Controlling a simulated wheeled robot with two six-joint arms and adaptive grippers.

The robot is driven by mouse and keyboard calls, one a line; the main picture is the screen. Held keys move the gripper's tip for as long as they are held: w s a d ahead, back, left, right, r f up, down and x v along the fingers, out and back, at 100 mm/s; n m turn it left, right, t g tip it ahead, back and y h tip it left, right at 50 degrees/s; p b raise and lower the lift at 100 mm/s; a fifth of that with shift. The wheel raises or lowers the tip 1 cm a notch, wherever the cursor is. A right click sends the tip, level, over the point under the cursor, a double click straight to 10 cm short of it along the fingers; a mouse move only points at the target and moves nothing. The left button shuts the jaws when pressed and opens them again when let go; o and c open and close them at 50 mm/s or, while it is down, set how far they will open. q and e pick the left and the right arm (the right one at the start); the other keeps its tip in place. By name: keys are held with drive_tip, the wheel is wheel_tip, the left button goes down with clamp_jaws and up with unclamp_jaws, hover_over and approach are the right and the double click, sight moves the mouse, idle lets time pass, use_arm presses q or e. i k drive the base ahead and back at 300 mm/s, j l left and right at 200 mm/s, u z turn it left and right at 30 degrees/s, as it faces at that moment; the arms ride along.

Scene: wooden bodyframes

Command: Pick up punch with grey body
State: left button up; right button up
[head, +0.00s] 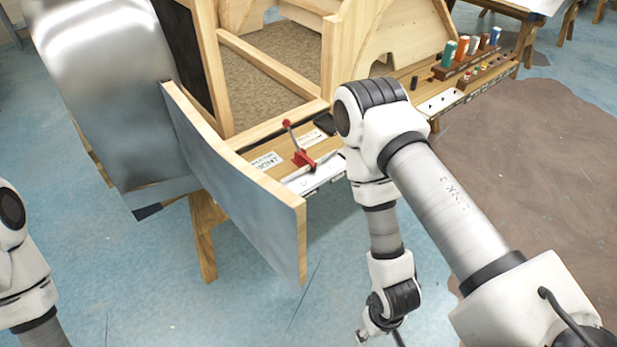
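I cannot make out for certain a punch with a grey body. A red tool (303,157) with a red-tipped lever stands on the wooden bench ledge, near white labels; a pale, thin piece lies by its base. A row of upright tools with coloured handles (462,48) stands farther right on the ledge, too small to tell apart. My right gripper (372,328) hangs low over the floor in front of the bench, partly seen at the bottom edge; its fingers are not clear. My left arm shows at the left edge, with its gripper out of view.
A wooden bodyframe (271,63) rises above the ledge. A curved metal-faced panel (235,185) juts out at its front left, beside a large shiny metal sheet (105,75). Blue floor lies open in front; a brown patch (545,175) covers the right.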

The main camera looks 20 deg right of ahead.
sight(473, 44)
drive_tip(key=k+l+z, duration=0.15)
drive_tip(key=k+z, duration=0.25)
drive_tip(key=k, duration=0.25)
drive_tip(key=i+l+z, duration=0.25)
drive_tip(key=z, duration=0.2)
drive_tip(key=i+l+z, duration=0.15)
drive_tip(key=z, duration=0.35)
drive_tip(key=i+z, duration=0.45)
drive_tip(key=i+j+z, duration=0.1)
drive_tip(key=z, duration=0.4)
drive_tip(key=i+u, duration=0.15)
drive_tip(key=i, duration=1.5)
drive_tip(key=i+l+u, duration=0.1)
drive_tip(key=i, duration=1.6)
